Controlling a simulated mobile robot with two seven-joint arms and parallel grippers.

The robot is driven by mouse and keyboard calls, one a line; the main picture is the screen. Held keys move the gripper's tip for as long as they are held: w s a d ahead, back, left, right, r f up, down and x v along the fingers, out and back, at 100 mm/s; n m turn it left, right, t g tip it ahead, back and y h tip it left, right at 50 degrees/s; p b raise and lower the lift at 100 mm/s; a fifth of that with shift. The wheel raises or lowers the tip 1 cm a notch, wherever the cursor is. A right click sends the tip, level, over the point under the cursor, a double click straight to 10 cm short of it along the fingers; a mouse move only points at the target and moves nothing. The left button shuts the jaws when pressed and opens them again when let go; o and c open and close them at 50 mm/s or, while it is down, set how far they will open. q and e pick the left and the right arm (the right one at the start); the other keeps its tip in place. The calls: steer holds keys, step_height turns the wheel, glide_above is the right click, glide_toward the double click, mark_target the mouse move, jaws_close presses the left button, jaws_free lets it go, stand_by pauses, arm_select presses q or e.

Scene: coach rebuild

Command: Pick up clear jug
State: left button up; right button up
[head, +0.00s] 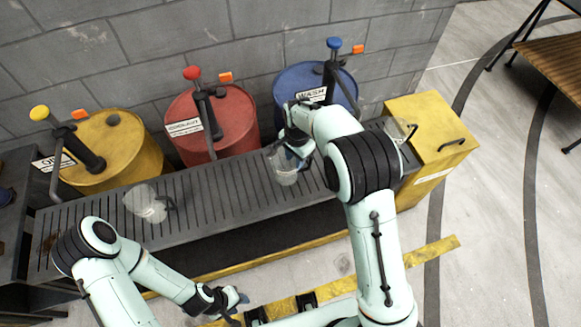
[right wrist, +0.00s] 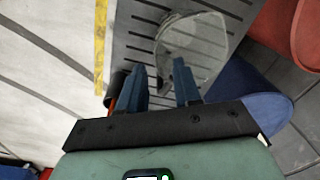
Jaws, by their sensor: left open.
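A clear jug (head: 284,168) stands on the slatted grey bench in front of the red and blue drums. My right gripper (head: 297,150) is right at this jug. In the right wrist view its two blue fingers (right wrist: 160,78) are apart, with the jug (right wrist: 192,42) just beyond the tips, and one finger overlaps its near edge. I cannot tell whether they touch. A second clear jug (head: 146,204) stands on the bench further left, its handle to the right. My left gripper (head: 236,298) is open and empty, low in front of the bench.
The slatted bench (head: 215,200) runs along the wall. Behind it stand a yellow drum (head: 118,150), a red drum (head: 233,115) and a blue drum (head: 293,88) with taps. A yellow cabinet (head: 430,118) is at the right end, a clear vessel (head: 398,128) beside it. Open floor lies right.

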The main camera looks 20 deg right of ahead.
mark_target(295, 174)
steer(key=shift+f, duration=3)
jaws_close()
